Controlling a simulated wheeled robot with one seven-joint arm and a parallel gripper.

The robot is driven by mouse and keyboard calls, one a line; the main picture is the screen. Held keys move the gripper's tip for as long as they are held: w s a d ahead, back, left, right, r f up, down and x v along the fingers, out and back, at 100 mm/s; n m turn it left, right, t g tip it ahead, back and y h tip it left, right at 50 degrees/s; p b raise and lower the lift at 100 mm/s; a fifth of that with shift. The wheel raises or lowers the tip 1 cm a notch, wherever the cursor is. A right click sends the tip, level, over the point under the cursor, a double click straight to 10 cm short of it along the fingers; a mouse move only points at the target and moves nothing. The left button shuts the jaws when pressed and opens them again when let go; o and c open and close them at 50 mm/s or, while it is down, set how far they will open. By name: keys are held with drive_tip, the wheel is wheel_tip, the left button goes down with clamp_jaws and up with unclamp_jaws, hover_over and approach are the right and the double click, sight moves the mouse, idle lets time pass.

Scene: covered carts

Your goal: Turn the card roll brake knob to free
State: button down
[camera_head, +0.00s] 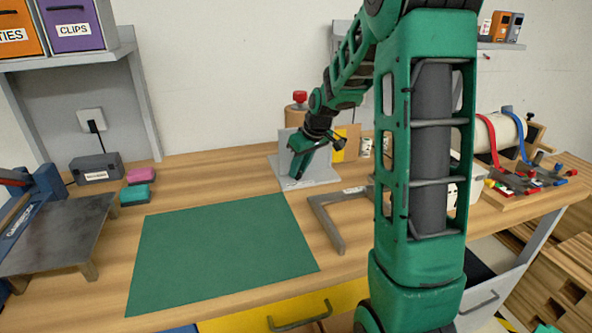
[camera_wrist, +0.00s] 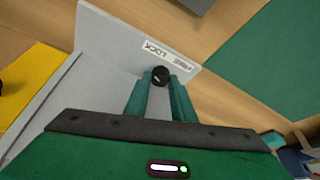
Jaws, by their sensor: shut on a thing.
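The black brake knob (camera_wrist: 160,75) sticks out of a light grey upright plate (camera_wrist: 105,50) in the wrist view. A white label (camera_wrist: 167,55) beside it reads LOCK and a second, smaller word, upside down in the picture. The knob's setting is not clear. My gripper (camera_wrist: 161,88) has its two green fingers closed around the knob from either side. In the head view, my gripper (camera_head: 295,174) is low at the front of the grey stand (camera_head: 318,180), and its fingers hide the knob.
A brown roll with a red top (camera_head: 300,97) stands behind. A green mat (camera_head: 225,250) lies in front, with a grey angle piece (camera_head: 335,235) to its right. The mat area is clear.

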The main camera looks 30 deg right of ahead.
drive_tip(key=shift+w+d+n+y, duration=0.15)
drive_tip(key=shift+n+y, duration=0.65)
drive_tip(key=shift+n, duration=1.2)
drive_tip(key=shift+r, duration=0.1)
drive_tip(key=c, duration=1.5)
unclamp_jaws()
drive_tip(key=v, duration=1)
drive_tip(key=shift+d+r, duration=0.1)
drive_tip(key=shift+r, duration=0.2)
